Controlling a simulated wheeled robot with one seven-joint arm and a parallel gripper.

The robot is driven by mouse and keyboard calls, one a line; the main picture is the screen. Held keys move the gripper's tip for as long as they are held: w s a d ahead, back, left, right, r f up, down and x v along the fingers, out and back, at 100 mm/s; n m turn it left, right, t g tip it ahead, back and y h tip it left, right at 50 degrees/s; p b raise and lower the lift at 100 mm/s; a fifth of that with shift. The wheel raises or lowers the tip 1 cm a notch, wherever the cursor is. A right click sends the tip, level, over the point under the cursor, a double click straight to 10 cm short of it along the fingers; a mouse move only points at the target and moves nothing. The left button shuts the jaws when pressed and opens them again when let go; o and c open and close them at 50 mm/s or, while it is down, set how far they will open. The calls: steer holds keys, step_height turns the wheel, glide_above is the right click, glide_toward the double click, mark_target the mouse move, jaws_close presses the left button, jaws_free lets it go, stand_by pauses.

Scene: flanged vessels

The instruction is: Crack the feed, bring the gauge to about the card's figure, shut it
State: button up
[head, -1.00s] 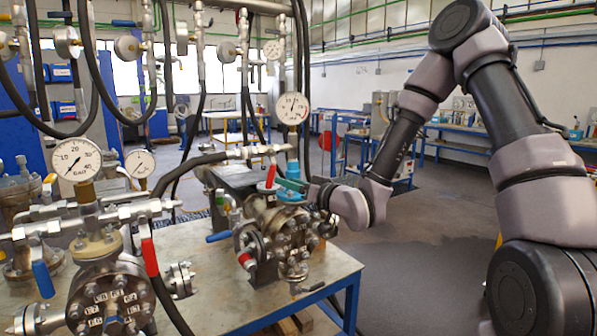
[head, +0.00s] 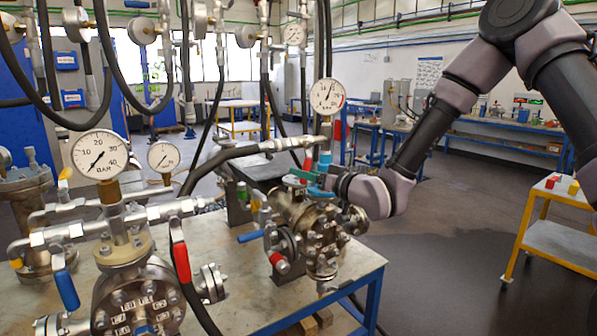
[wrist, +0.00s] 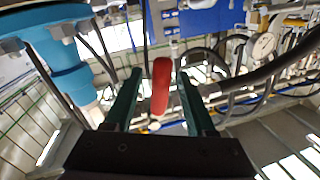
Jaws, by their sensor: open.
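My gripper (head: 303,178) has green fingers and is at the feed line above the near right flanged vessel (head: 312,225). In the wrist view its open fingers (wrist: 160,95) stand either side of a red lever handle (wrist: 161,85), with gaps showing on both sides. The red handle (head: 307,162) also shows above the fingers in the head view. A white round gauge (head: 327,96) stands above this vessel on a blue fitting (head: 325,158); its needle points up and slightly right. Its figures are too small to read surely. I cannot make out a card with a figure.
A second flanged vessel (head: 135,300) at the left carries a large BAR gauge (head: 100,154), a smaller gauge (head: 164,156) and another red lever (head: 181,262). A black hose (head: 225,155) runs to the feed line. A yellow trolley (head: 550,235) stands right; floor before it is clear.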

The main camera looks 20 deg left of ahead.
steer(key=shift+x, duration=1.5)
jaws_close()
stand_by(0.4)
